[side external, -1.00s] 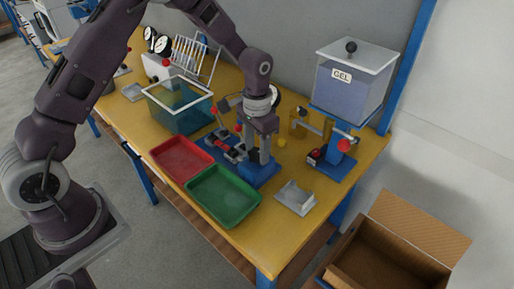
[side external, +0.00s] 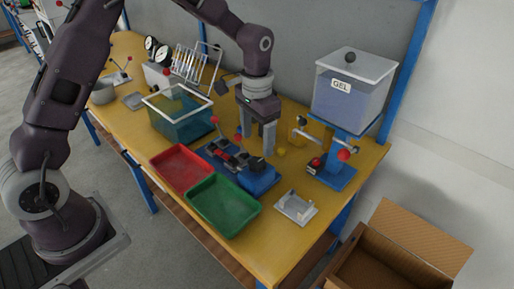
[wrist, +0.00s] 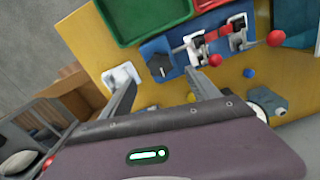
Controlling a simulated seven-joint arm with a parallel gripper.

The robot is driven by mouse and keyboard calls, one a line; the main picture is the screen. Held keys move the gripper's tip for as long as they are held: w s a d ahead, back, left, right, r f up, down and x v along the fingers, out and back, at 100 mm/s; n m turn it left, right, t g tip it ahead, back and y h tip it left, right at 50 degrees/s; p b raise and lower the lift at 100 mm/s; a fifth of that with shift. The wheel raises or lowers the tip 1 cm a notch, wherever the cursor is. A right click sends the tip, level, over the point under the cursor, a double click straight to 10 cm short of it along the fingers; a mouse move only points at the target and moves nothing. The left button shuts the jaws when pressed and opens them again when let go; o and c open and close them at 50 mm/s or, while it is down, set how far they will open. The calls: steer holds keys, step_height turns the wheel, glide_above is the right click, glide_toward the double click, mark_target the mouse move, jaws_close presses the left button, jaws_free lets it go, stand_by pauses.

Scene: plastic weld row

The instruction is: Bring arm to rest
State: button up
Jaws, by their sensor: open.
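My gripper (side external: 257,138) is open and empty. It hangs with its fingers pointing down, just behind the blue clamp fixture (side external: 262,182) in the side view. In the wrist view the two fingers (wrist: 160,90) are spread wide with nothing between them. The fixture, with red-knobbed toggle clamps and a dark knob, also shows in the wrist view (wrist: 158,47), beyond the fingertips. I cannot tell the exact height of the fingertips above the table.
A red tray (side external: 181,168) and green tray (side external: 223,206) lie at the front. A teal bin (side external: 180,122) stands left, a gel tank (side external: 352,100) on a blue stand right. A grey bracket (side external: 296,207) lies near the right edge. An open carton (side external: 395,262) stands beyond it.

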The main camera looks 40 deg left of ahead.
steer(key=shift+r, duration=0.1)
steer(key=s+r+t, duration=0.2)
steer(key=s+r, duration=0.4)
steer(key=r, duration=0.4)
steer(key=s+r+n+t, duration=0.1)
steer(key=s+r, duration=0.2)
steer(key=s, duration=0.8)
steer(key=s+a+r+n+t, duration=0.1)
steer(key=s+r, duration=0.3)
steer(key=s, duration=0.7)
steer(key=shift+a+t, duration=0.15)
steer(key=shift+t, duration=0.65)
